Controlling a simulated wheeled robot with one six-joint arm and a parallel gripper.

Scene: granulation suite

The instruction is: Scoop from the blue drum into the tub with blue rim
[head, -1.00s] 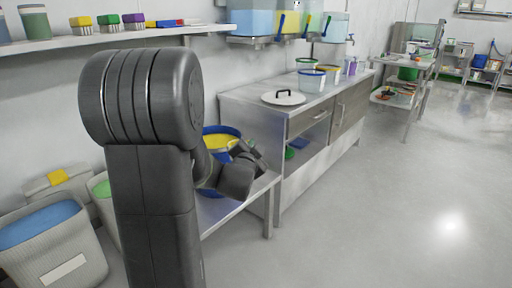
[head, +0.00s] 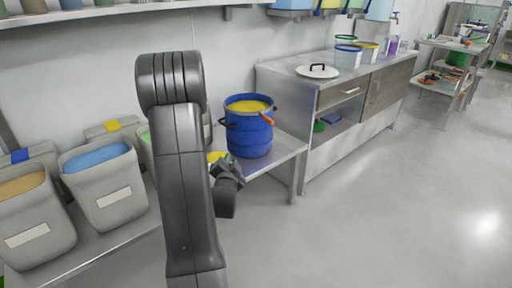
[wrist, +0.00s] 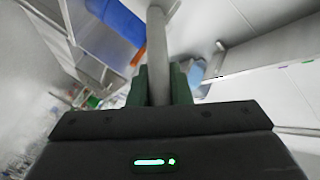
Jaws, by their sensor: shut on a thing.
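The blue drum (head: 249,139), full of yellow material, stands open on a low steel bench and has an orange grip on its handle. The tub with blue rim (head: 347,60) stands on the steel counter to the right, behind a white lid. My gripper (head: 230,174) is in front of the drum's lower left side, below its rim. In the wrist view, my gripper's green fingers (wrist: 158,86) are shut on a grey handle (wrist: 155,50). A yellow patch (head: 216,157) shows beside my gripper, perhaps the scoop's load; the scoop's bowl is not clearly visible.
A white lid with a black handle (head: 317,71) lies on the counter (head: 290,72). A yellow-rimmed tub (head: 368,51) and a green-rimmed tub stand by the blue-rimmed one. Grey bins (head: 105,187) stand at left. The floor (head: 400,200) at right is clear.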

